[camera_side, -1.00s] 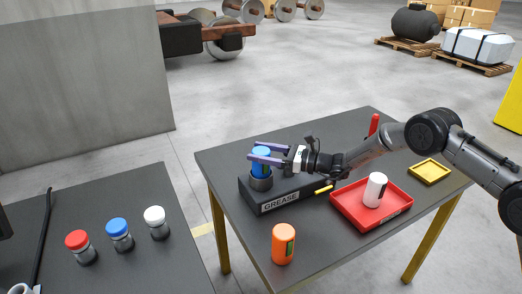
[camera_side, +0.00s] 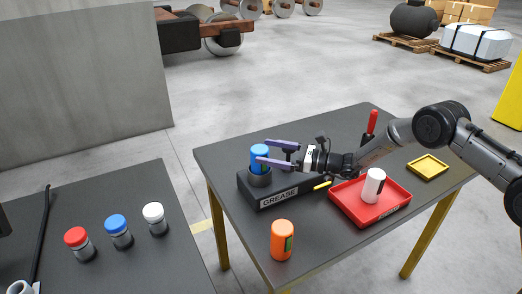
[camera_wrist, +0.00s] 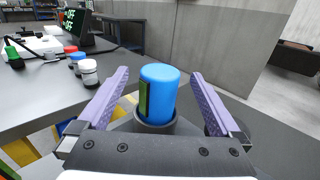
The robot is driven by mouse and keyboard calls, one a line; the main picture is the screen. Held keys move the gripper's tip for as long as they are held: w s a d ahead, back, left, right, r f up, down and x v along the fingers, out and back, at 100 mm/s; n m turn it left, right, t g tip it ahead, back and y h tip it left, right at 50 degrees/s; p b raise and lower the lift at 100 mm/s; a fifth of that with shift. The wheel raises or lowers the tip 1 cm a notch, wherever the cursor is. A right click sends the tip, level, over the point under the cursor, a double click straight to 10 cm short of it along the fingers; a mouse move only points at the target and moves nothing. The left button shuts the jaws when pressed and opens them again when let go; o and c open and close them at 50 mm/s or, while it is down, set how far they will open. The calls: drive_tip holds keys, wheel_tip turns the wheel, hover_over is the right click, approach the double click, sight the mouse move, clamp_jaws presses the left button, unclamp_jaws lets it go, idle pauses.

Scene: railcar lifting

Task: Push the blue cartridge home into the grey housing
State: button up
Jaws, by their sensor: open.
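The blue cartridge (camera_side: 259,157) stands upright in the round grey housing (camera_side: 260,178), which is on the dark block marked GREASE. Most of the cartridge shows above the rim. In the wrist view the cartridge (camera_wrist: 159,92) is straight ahead, with the housing (camera_wrist: 156,125) around its lower end. My gripper (camera_side: 263,152) is open, with its purple fingers pointing left at the cartridge. In the wrist view my gripper (camera_wrist: 160,76) has a finger to each side of the cartridge, with clear gaps. How deep the cartridge sits inside is hidden.
A red tray (camera_side: 345,205) with a white canister (camera_side: 374,186) is right of the block. An orange canister (camera_side: 281,240) stands at the front, and a yellow tray (camera_side: 428,168) at the right. Red, blue and white-capped jars stand on the left table (camera_side: 130,270).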

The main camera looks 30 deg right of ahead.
drive_tip(key=v, duration=1)
drive_tip(key=shift+s+d, duration=0.2)
drive_tip(key=shift+d, duration=0.05)
drive_tip(key=shift+r, duration=0.1)
